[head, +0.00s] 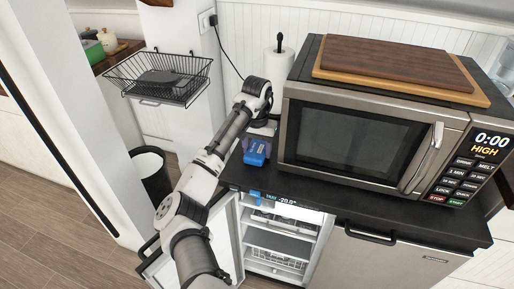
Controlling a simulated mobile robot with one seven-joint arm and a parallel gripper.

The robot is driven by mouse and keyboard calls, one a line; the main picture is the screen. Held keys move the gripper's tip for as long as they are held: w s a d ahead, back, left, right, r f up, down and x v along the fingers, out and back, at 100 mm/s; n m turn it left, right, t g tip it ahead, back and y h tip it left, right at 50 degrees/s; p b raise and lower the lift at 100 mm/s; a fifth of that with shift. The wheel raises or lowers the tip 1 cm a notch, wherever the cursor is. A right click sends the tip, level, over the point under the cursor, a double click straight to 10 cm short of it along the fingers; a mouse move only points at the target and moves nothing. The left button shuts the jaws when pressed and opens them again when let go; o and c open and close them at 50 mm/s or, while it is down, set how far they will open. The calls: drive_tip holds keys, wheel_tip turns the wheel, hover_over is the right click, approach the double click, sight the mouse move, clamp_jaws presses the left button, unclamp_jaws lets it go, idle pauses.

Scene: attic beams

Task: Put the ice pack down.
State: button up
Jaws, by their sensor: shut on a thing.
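The ice pack, a small blue block (256,153) with pale markings, shows in the head view left of the microwave. My gripper (259,137) is at the end of my arm, pointing down, shut on the ice pack from above. The fingertips are small and partly hidden by the wrist and the pack. The pack is over the left end of the black countertop (350,199); I cannot tell whether it touches the surface.
A microwave (350,140) with wooden boards (395,65) on top stands close to the right. A paper towel roll (278,65) stands behind. Below, a small freezer (285,240) has its door open. A wire basket (158,75) hangs on the left; a bin (152,178) stands below.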

drive_tip(key=shift+f, duration=0.1)
drive_tip(key=o, duration=1.1)
